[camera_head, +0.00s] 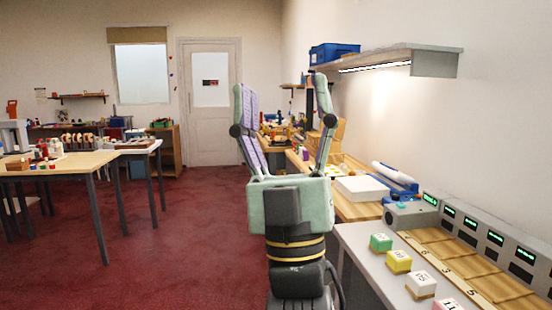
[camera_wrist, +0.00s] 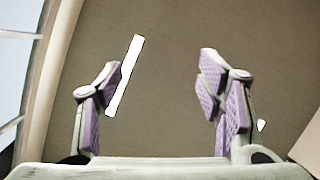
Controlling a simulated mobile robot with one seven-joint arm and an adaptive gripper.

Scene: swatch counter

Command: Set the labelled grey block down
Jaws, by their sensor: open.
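My gripper (camera_head: 283,90) points upward in the head view, its two purple-padded fingers spread wide and nothing between them. The wrist view also shows the open, empty gripper (camera_wrist: 160,72) against the ceiling. On the grey counter (camera_head: 362,240) at lower right stands a row of labelled blocks: a green block (camera_head: 380,243), a yellow block (camera_head: 398,262), a pale whitish block (camera_head: 421,285) and a pink block (camera_head: 449,304) cut off by the frame edge. The pale one is the nearest to grey; its label is too small to read surely. My gripper is left of the blocks and apart from them.
Wooden numbered slats (camera_head: 470,272) lie beside the blocks, before a grey panel with green displays (camera_head: 495,240). A white box (camera_head: 362,189) sits on the bench behind. A shelf (camera_head: 385,58) overhangs the right wall. Red floor (camera_head: 180,240) is clear to the left.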

